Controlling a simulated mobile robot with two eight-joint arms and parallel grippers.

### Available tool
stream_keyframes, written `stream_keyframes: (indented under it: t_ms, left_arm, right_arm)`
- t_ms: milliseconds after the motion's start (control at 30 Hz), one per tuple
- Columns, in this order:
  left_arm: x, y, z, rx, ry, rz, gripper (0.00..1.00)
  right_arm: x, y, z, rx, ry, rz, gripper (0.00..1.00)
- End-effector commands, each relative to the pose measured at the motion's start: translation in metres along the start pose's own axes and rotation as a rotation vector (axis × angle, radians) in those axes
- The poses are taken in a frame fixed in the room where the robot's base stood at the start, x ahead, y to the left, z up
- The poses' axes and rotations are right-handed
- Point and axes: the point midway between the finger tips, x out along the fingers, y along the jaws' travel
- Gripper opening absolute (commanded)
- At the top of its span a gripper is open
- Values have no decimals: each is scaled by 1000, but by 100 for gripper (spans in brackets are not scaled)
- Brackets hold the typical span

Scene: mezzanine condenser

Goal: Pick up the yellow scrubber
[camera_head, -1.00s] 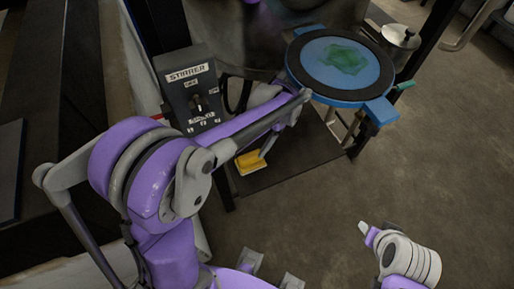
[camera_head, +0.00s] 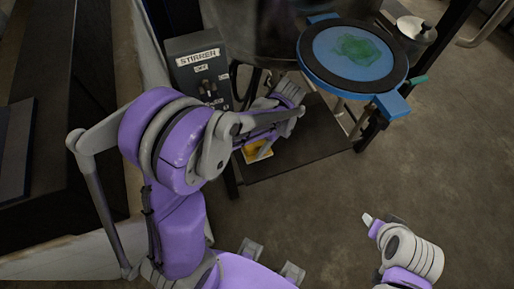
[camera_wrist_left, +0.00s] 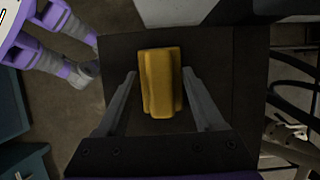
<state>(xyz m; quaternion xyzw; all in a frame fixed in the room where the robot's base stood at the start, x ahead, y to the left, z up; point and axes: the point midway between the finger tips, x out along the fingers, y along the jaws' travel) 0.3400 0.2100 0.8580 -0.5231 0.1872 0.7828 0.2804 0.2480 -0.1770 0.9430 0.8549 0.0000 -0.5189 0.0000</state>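The yellow scrubber (camera_wrist_left: 161,82) lies on a dark shelf, and the left wrist view shows it between the two open fingers of my left gripper (camera_wrist_left: 161,100). A gap shows on both sides of it. In the head view the yellow scrubber (camera_head: 258,152) is partly hidden behind my left arm. The left gripper's fingertips are hard to make out there. My right gripper (camera_head: 374,221) is low at the right of the head view, over the floor and far from the scrubber; its finger spacing is unclear.
A grey stirrer control box (camera_head: 203,75) stands left of the shelf (camera_head: 310,145). A blue round-rimmed vessel top (camera_head: 396,104) with green contents overhangs the back right. A metal pot (camera_head: 414,30) stands beyond it. The floor at right is clear.

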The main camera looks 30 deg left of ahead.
Motion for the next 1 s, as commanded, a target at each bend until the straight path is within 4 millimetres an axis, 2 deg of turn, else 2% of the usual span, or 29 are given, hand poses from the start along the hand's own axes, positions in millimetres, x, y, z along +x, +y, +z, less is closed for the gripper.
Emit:
stream_keyframes:
  t_ms: [33, 300, 367, 767, 1000]
  left_arm:
    - [0, 0, 0, 0, 0, 0, 58]
    - [0, 0, 0, 0, 0, 0, 10]
    - [0, 0, 0, 0, 0, 0, 0]
    - [-2, 0, 1, 0, 0, 0, 0]
    - [-19, 0, 8, 0, 0, 0, 0]
  right_arm:
    - [0, 0, 0, 0, 0, 0, 50]
    - [0, 0, 0, 0, 0, 0, 50]
    - [0, 0, 0, 0, 0, 0, 50]
    - [0, 0, 0, 0, 0, 0, 50]
    - [0, 0, 0, 0, 0, 0, 50]
